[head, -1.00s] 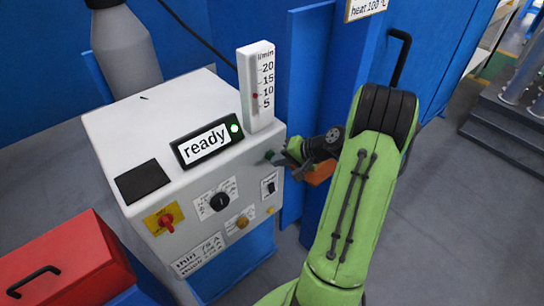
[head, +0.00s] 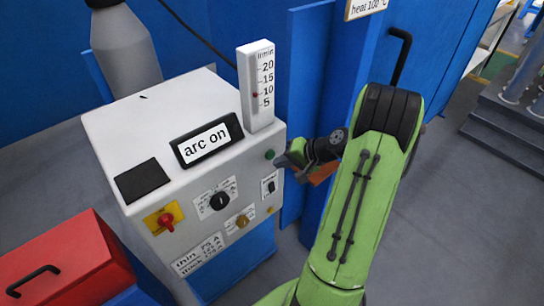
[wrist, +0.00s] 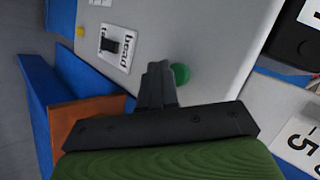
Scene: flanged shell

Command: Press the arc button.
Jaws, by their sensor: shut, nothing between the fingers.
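The green arc button (head: 269,154) is on the front face of the white machine (head: 150,110), near its right upper corner. In the wrist view the green button (wrist: 180,74) shows just beside the tips of my gripper (wrist: 160,72). My gripper (head: 280,161) is shut and empty, close to the button at its lower right in the head view. I cannot tell whether it touches the button.
A flow gauge (head: 257,85) stands on the machine. A red and yellow switch (head: 165,220), a black knob (head: 219,201) and a toggle (wrist: 110,45) are on the front panel. A red toolbox (head: 65,262) is at lower left. Blue panels stand behind.

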